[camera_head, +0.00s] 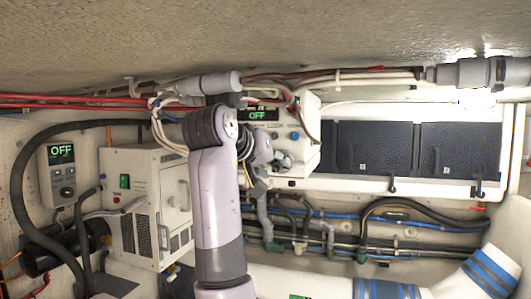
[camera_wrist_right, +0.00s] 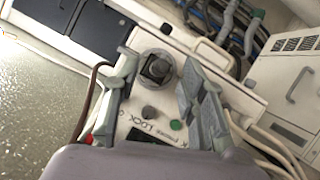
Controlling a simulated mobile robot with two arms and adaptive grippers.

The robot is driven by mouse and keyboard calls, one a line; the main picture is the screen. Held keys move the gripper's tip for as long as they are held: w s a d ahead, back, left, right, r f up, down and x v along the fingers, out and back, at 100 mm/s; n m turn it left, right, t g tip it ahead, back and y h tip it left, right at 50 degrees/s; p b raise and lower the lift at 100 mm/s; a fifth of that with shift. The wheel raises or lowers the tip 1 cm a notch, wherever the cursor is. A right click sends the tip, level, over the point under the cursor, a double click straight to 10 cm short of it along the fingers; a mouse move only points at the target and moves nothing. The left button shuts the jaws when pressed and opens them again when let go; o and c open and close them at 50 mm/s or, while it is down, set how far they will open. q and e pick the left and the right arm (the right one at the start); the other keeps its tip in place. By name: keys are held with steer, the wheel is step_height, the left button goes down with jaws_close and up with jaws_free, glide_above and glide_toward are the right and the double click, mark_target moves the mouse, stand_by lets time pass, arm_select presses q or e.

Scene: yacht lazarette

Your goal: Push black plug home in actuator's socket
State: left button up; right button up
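The white actuator box (camera_head: 306,133) is mid-picture in the head view, with a green "OFF" display and small knobs. Its face (camera_wrist_right: 138,120) fills the middle of the wrist view. There a round grey socket (camera_wrist_right: 142,74) holds a blocky black piece, seemingly the black plug (camera_wrist_right: 158,67); how deep it sits I cannot tell. My right gripper (camera_head: 283,161) is at the box's front, partly behind my arm in the head view. In the wrist view its fingers (camera_wrist_right: 158,75) are apart, one on each side of the socket, with visible gaps. My left gripper is not in view.
A dark knob (camera_wrist_right: 149,112) and green button (camera_wrist_right: 176,125) are on the panel near the fingers. A brown cable (camera_wrist_right: 97,90) loops beside one finger. A white vented cabinet (camera_head: 150,205) stands left of my arm. Pipes and hoses run below the box; dark panels (camera_head: 410,150) are right.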

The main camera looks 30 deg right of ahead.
steer(key=shift+c, duration=0.3)
jaws_close()
stand_by(0.3)
steer(key=shift+w+d, duration=0.1)
steer(key=shift+d, duration=0.05)
stand_by(0.4)
steer(key=shift+c, duration=2)
jaws_free()
steer(key=o, duration=0.5)
steer(key=shift+w+d, duration=0.1)
steer(key=shift+d, duration=0.05)
steer(key=shift+c, duration=0.2)
